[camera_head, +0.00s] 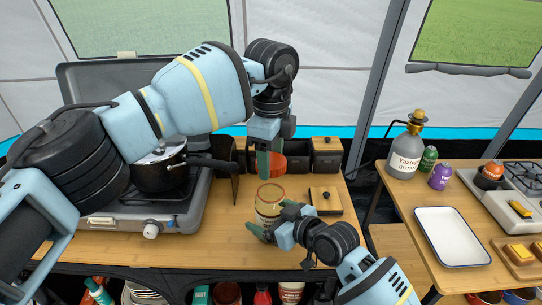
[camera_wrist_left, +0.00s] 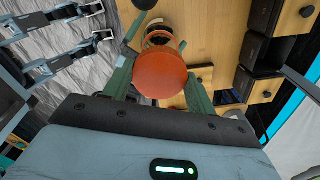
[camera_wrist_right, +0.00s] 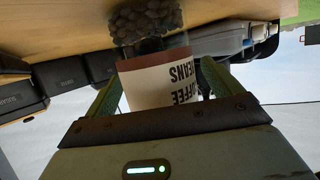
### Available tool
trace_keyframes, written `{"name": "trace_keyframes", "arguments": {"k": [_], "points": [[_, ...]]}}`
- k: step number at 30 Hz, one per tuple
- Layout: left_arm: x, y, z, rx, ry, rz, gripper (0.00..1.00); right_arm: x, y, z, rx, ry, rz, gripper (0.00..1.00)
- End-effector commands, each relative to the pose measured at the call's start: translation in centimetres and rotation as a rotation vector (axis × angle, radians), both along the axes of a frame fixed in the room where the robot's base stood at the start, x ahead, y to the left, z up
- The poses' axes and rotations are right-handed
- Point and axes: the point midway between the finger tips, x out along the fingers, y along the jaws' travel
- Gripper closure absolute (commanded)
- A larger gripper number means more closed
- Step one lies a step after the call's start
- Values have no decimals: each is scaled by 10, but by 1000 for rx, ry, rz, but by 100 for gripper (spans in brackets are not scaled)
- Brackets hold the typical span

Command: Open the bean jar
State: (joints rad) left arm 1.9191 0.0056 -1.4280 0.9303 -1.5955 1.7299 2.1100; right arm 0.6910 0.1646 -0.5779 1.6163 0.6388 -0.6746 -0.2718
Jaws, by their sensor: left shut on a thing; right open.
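The bean jar (camera_head: 268,199) stands upright on the wooden table, its glass top uncovered. It shows partly behind the lid in the left wrist view (camera_wrist_left: 158,37). The round orange-red lid (camera_head: 278,164) is apart from the jar, above and behind it. My left gripper (camera_head: 264,167) is shut on the lid, which also shows between its fingers in the left wrist view (camera_wrist_left: 160,76). My right gripper (camera_head: 268,226) is open low at the jar, with the "coffee beans" label (camera_wrist_right: 160,82) between its fingers in the right wrist view. Finger contact with the jar is unclear.
A black pot (camera_head: 162,170) sits on the stove at left. Dark boxes with wooden lids (camera_head: 326,154) stand behind the jar, and a square wooden lid with a knob (camera_head: 326,201) lies to its right. A side table at right holds a white tray (camera_head: 452,237).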

Motion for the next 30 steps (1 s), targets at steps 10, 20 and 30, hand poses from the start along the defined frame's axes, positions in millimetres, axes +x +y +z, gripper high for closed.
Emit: {"name": "trace_keyframes", "arguments": {"k": [10, 20, 30], "points": [[-1, 0, 14, 0, -16, 0, 71, -30, -32, 16, -2, -2, -1, 9], [-2, 0, 20, 0, -24, 0, 71, -68, -69, 34, -3, 0, 0, 9], [-2, 0, 21, 0, -25, 0, 71, -80, -79, 41, -1, 1, 0, 9]]}}
